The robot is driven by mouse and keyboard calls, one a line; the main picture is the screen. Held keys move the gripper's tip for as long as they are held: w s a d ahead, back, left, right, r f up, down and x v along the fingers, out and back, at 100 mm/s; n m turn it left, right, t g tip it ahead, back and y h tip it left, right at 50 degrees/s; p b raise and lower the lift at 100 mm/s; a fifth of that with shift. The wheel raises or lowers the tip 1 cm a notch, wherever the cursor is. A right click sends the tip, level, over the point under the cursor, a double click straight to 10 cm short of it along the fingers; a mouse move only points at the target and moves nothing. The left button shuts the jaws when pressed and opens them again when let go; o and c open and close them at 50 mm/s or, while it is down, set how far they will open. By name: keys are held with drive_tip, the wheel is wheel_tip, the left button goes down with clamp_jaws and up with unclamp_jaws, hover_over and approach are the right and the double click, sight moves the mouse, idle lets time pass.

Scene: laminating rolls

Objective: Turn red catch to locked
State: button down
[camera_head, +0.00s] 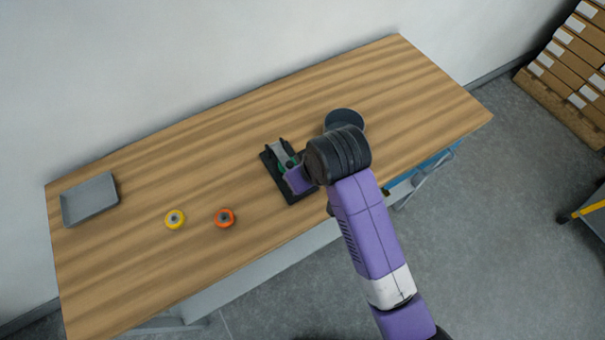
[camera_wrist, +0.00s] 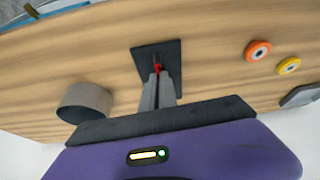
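The red catch (camera_wrist: 158,67) shows as a small red piece on a black base plate (camera_wrist: 143,54) in the wrist view. My gripper (camera_wrist: 158,78) points at it, with its two grey fingers close together and their tips right at the catch. I cannot tell whether they press on it or stand just around it. In the head view the black base (camera_head: 296,197) lies on the table with grey and green parts on it. My gripper (camera_head: 291,170) reaches over it and the catch is hidden there. The catch's locked or unlocked position cannot be read.
On the wooden table (camera_head: 150,275), a yellow roll (camera_head: 175,219) and an orange roll (camera_head: 224,218) lie left of the base. A grey tray (camera_head: 89,200) is at the far left. A dark round container (camera_head: 344,118) stands behind my wrist. The table's right end is clear.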

drive_tip(key=shift+m, duration=0.5)
drive_tip(key=c, duration=1.6)
unclamp_jaws()
drive_tip(key=shift+c, duration=0.2)
drive_tip(key=b+v, duration=0.1)
drive_tip(key=v, duration=0.7)
drive_tip(key=shift+a, duration=0.15)
